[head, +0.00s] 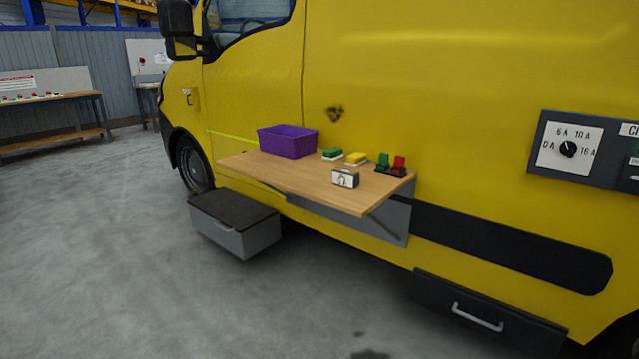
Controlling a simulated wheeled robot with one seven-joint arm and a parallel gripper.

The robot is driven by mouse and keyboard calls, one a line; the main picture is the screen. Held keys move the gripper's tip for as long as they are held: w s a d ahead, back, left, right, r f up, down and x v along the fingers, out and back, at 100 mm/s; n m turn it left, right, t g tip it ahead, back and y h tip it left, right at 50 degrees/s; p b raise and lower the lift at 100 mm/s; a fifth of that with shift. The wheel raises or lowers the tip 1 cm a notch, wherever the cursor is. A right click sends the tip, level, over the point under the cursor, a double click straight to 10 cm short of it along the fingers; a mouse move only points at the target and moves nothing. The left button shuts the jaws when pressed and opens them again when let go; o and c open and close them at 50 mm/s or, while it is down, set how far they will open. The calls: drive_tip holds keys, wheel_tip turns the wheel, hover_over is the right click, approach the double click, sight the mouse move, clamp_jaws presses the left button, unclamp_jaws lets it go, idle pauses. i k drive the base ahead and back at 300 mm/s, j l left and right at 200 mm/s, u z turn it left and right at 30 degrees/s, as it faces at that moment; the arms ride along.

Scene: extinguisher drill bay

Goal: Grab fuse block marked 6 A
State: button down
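Several small coloured blocks are on the wooden fold-down shelf (285,179) on the yellow van's side. A green block (332,152) and a yellow block (356,157) each have a white lower part. To their right, a green piece (383,160) and a red piece (399,162) stand upright in a dark holder (390,171). I cannot read a 6 A mark on any of these; they are too small. A light box with a dark symbol (345,178) sits near the shelf's front edge. My gripper is not in view.
A purple bin (287,141) stands on the shelf's left part. A grey step box (234,224) is on the floor below. A panel with a rotary dial (568,149) marked 0 A to 16 A is at right. A handled drawer (478,317) juts out low. The floor at left is clear.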

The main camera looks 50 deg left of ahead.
sight(345, 177)
drive_tip(key=u, duration=1.8)
drive_tip(key=l+u, duration=0.1)
drive_tip(key=u, duration=0.15)
drive_tip(key=i+l, duration=0.05)
